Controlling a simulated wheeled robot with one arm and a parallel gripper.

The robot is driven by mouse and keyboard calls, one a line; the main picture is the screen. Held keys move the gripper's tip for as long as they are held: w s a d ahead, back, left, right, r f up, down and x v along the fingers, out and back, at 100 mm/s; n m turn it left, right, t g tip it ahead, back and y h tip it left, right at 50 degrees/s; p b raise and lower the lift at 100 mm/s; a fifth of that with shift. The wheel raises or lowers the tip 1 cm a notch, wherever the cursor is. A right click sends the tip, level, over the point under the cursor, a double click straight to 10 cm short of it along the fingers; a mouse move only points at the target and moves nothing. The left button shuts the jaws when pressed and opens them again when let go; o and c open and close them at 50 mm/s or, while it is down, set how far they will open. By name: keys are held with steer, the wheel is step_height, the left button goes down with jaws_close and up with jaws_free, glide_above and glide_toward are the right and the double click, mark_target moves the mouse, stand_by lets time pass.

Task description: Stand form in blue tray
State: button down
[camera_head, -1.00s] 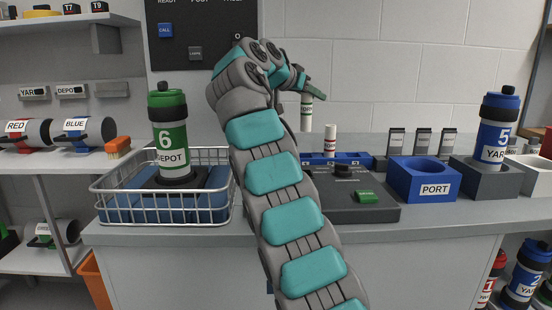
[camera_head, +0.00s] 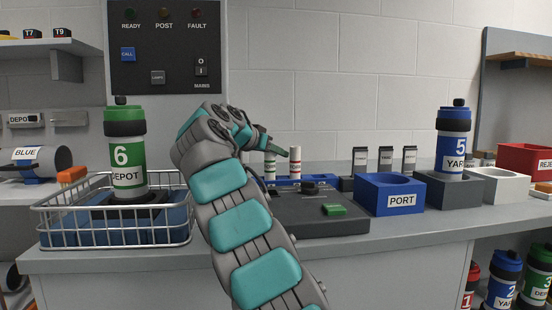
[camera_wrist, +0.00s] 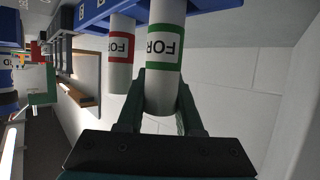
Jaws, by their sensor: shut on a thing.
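My gripper (camera_head: 272,148) is shut on a white rolled form (camera_head: 270,167) with a green-edged label. In the wrist view my fingers (camera_wrist: 160,95) close around the lower-pictured end of this form (camera_wrist: 163,60). Its other end meets the blue tray (camera_wrist: 215,4); I cannot tell how deep it sits. In the head view the form is upright at the low blue tray (camera_head: 318,180), left of another form (camera_head: 295,161) with a red-edged label. That red one stands in the tray, also seen in the wrist view (camera_wrist: 119,55). My arm hides the tray's left part.
A dark device with a green button (camera_head: 334,210) lies in front of the tray. A blue PORT holder (camera_head: 400,203) and several dark upright blocks (camera_head: 386,158) stand right. A wire basket (camera_head: 62,232) holding a green bottle (camera_head: 126,158) stands left.

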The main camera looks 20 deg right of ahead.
steer(key=shift+f, duration=0.15)
steer(key=shift+f, duration=0.15)
steer(key=c, duration=0.8)
jaws_free()
steer(key=shift+c, duration=0.2)
steer(key=shift+r, duration=0.2)
steer(key=shift+r, duration=0.15)
steer(key=v, duration=1.2)
steer(key=shift+p, duration=0.3)
